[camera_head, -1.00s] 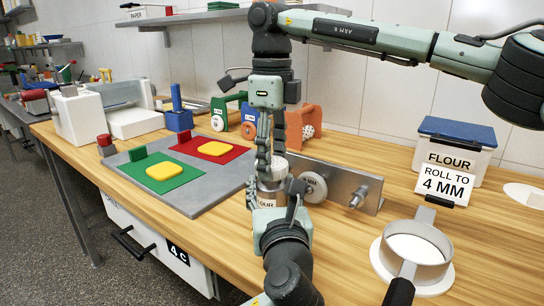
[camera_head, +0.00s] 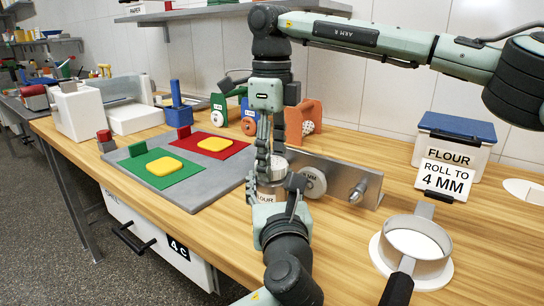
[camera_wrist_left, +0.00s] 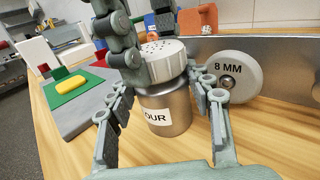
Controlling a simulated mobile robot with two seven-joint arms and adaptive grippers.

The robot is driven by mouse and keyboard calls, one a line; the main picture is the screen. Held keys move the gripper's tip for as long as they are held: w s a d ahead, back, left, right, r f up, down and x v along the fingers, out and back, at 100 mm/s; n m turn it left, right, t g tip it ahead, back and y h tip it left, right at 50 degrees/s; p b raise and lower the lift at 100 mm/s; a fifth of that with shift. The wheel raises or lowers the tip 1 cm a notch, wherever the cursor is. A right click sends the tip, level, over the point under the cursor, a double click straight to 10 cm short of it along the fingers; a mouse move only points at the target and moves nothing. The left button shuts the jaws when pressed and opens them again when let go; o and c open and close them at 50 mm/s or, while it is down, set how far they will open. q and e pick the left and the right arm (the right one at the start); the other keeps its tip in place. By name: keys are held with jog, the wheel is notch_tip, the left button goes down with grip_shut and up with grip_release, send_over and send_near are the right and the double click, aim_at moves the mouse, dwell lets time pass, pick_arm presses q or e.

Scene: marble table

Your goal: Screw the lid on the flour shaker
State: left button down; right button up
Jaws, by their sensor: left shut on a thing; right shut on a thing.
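The flour shaker (camera_head: 267,197) is a metal jar with a label partly reading "FLOUR". It stands upright near the table's front edge; its body shows in the left wrist view (camera_wrist_left: 172,100). My left gripper (camera_wrist_left: 160,118) is shut around the body from the front. The pale perforated lid (camera_wrist_left: 165,55) sits level on top of the jar. My right gripper (camera_head: 268,160) reaches down from above and is shut on the lid; its fingers cover the lid's left part in the left wrist view. I cannot tell how far the lid is threaded.
A metal bracket (camera_head: 338,182) with a white "8 MM" wheel (camera_head: 312,184) stands just right of the shaker. A grey board (camera_head: 212,187) with green and red mats lies left. A round sieve (camera_head: 417,247) and flour bin (camera_head: 452,160) are at right.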

jog(key=shift+s+f, duration=0.1)
jog(key=shift+f, duration=0.25)
jog(key=shift+r, duration=0.45)
jog(key=shift+r, duration=0.15)
dwell(0.6)
jog(key=shift+f, duration=0.6)
jog(key=shift+f, duration=0.3)
jog(key=c, duration=0.3)
dwell(0.3)
jog(key=shift+r, duration=0.35)
